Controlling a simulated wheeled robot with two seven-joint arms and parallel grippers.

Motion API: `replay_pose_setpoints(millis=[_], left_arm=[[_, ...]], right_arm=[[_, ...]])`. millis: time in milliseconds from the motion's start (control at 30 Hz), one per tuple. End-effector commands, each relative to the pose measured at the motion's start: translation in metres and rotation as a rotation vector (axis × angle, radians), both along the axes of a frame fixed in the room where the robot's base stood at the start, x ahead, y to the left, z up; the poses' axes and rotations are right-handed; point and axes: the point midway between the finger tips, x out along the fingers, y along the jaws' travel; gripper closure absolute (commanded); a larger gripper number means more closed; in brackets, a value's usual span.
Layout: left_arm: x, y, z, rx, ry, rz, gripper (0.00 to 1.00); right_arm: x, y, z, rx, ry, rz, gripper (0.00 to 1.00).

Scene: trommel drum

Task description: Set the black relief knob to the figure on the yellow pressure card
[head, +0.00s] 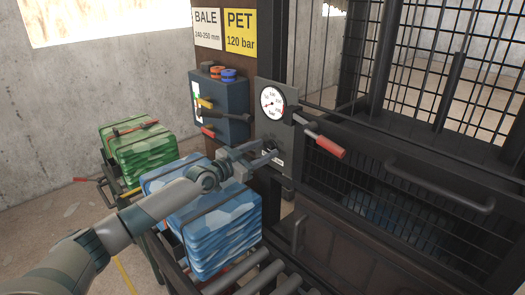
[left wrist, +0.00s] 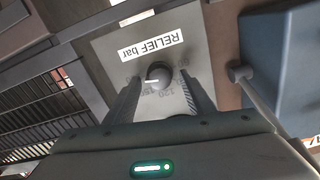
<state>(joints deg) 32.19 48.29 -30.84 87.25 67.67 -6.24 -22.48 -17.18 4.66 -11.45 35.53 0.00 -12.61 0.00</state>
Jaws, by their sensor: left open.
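The yellow pressure card (head: 241,31) reads "PET 120 bar" on the post at the top. The black relief knob (left wrist: 158,76) sits on a grey panel (left wrist: 210,45) under a label (left wrist: 151,43) reading "RELIEF bar", upside down in the wrist view. Its white mark points left in that view; the figure 120 (left wrist: 174,93) lies below and right of the knob, partly shaded. My left gripper (head: 268,157) is open at the panel, its fingers (left wrist: 160,92) on either side of the knob. Whether they touch it I cannot tell. My right gripper is not in view.
A pressure gauge (head: 272,102) and a red-handled lever (head: 325,143) are above and right of my gripper. A blue box (head: 220,105) with buttons and a lever stands left. Blue (head: 215,235) and green (head: 140,150) bales lie below and left. Mesh (head: 440,75) fills the right.

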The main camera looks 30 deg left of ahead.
Motion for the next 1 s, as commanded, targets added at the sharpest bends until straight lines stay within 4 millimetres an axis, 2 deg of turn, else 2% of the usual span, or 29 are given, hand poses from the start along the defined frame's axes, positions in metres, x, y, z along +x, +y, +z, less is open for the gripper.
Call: replay_pose_setpoints(millis=[33,200,667,1000], left_arm=[[0.0,0.0,0.0,0.0,0.0,0.0,0.51],[0.0,0.0,0.0,0.0,0.0,0.0,0.91],[0.0,0.0,-0.001,-0.05,0.019,-0.001,0.92],[0.0,0.001,-0.002,-0.246,0.085,0.001,0.92]], right_arm=[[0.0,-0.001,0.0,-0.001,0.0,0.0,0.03],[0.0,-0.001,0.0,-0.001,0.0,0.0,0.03],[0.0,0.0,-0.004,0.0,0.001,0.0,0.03],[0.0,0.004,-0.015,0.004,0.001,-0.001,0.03]])
